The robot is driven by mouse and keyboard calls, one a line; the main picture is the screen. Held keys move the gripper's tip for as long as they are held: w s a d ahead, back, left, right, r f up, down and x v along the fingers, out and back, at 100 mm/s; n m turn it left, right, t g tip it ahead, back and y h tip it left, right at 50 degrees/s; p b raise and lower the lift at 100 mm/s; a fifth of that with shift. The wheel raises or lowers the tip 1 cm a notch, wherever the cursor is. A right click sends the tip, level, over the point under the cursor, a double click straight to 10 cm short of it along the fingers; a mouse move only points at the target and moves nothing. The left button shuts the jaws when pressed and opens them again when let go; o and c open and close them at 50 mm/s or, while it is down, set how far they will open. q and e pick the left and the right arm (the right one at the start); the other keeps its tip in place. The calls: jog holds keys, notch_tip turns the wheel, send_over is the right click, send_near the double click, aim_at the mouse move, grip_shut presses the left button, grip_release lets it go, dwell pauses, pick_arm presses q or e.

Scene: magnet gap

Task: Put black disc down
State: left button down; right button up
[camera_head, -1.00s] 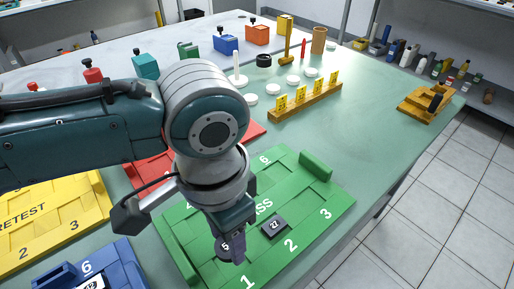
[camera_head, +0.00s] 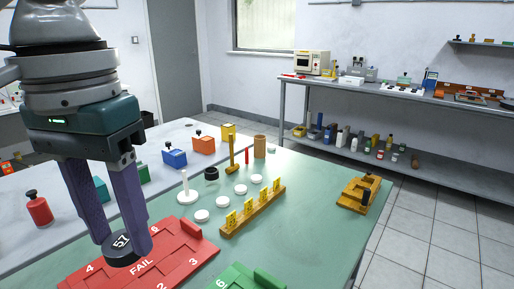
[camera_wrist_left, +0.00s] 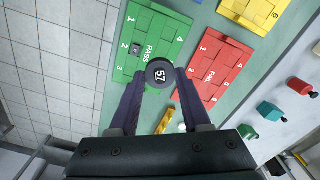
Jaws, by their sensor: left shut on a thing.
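The black disc (camera_head: 122,243), marked 57 in white, is held between the fingertips of my left gripper (camera_head: 123,249). The disc also shows in the left wrist view (camera_wrist_left: 159,74), face toward the camera. In the head view it appears above the red FAIL tray (camera_head: 185,238), apart from it. My right gripper is not in view.
A wooden rack with yellow cards (camera_head: 253,212), white round pieces (camera_head: 221,202), a white peg stand (camera_head: 187,190) and a black ring (camera_head: 211,174) stand beyond the red tray. A yellow fixture (camera_head: 357,193) is at the right table edge. Green tabletop (camera_head: 310,215) between is bare.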

pick_arm(q)
jog(key=s+a+r+p, duration=0.1)
jog(key=s+r+p, duration=0.2)
jog(key=r+p, duration=1)
jog(key=s+a+r+n+p, duration=0.1)
jog(key=s+r+p, duration=0.1)
jog(key=r+p, duration=1.2)
jog(key=s+a+r+n+p, duration=0.1)
jog(key=s+r+p, duration=0.2)
jog(key=r+p, duration=1.1)
notch_tip(320, 180, up, 10)
jog(key=shift+s+a+f, duration=0.25)
jog(key=shift+s+a, duration=0.05)
jog(key=shift+s, duration=0.05)
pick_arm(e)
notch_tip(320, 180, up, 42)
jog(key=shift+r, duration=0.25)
pick_arm(q)
jog(key=shift+f, duration=0.15)
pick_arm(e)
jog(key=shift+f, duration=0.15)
